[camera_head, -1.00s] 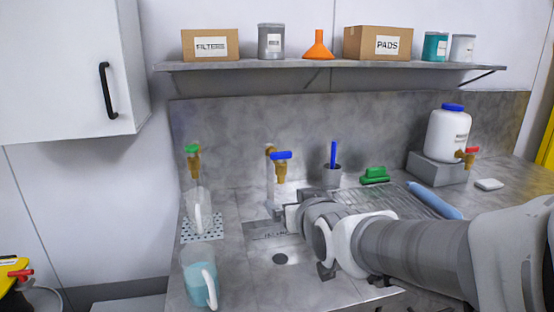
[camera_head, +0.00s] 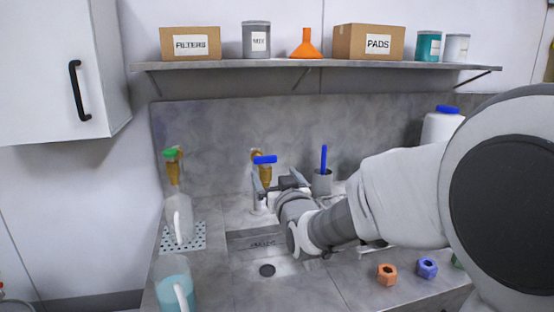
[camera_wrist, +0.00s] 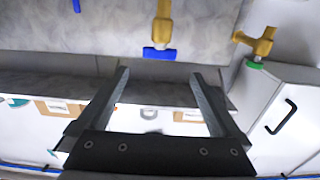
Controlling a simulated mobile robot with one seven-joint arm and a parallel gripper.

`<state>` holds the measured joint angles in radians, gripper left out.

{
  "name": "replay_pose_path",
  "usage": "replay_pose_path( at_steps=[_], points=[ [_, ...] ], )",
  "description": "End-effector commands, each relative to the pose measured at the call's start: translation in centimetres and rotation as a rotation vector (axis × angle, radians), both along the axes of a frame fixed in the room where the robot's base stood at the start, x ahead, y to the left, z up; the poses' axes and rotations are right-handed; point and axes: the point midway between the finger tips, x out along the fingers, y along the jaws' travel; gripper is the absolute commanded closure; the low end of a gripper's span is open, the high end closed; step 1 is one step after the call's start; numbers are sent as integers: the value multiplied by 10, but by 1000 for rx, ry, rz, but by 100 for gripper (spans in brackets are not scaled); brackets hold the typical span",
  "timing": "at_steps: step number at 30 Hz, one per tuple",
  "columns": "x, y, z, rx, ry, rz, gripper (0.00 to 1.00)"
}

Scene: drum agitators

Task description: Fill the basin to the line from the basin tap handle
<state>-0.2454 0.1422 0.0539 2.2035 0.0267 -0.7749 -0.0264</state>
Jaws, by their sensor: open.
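The basin tap (camera_head: 264,173) is brass with a blue lever handle (camera_head: 264,160) and stands on the back wall. The basin (camera_head: 251,275) is grey, with a dark drain and a marked strip (camera_head: 262,240) on its far wall. I see no water in it. My gripper (camera_head: 265,189) is just below and in front of the tap, open and empty. In the wrist view, the blue handle (camera_wrist: 160,53) lies just beyond the open fingertips (camera_wrist: 159,73), roughly centred between them and apart from both. My arm hides the basin's right side.
A green-handled tap (camera_head: 172,161) is at left, above a clear jug (camera_head: 179,219) on a perforated mat (camera_head: 199,236). A jug of blue liquid (camera_head: 172,286) stands in front. A cup with a blue tool (camera_head: 322,181) is right of the tap. Coloured nuts (camera_head: 387,274) lie at right.

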Motion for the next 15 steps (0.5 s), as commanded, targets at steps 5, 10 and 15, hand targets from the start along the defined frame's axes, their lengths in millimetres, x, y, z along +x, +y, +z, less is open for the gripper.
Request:
replay_pose_path(
  at_steps=[5,10,15],
  points=[
    [34,10,0,0,0,0,0],
    [63,18,0,-1,0,0,0],
    [88,25,0,-1,0,0,0]
  ],
)
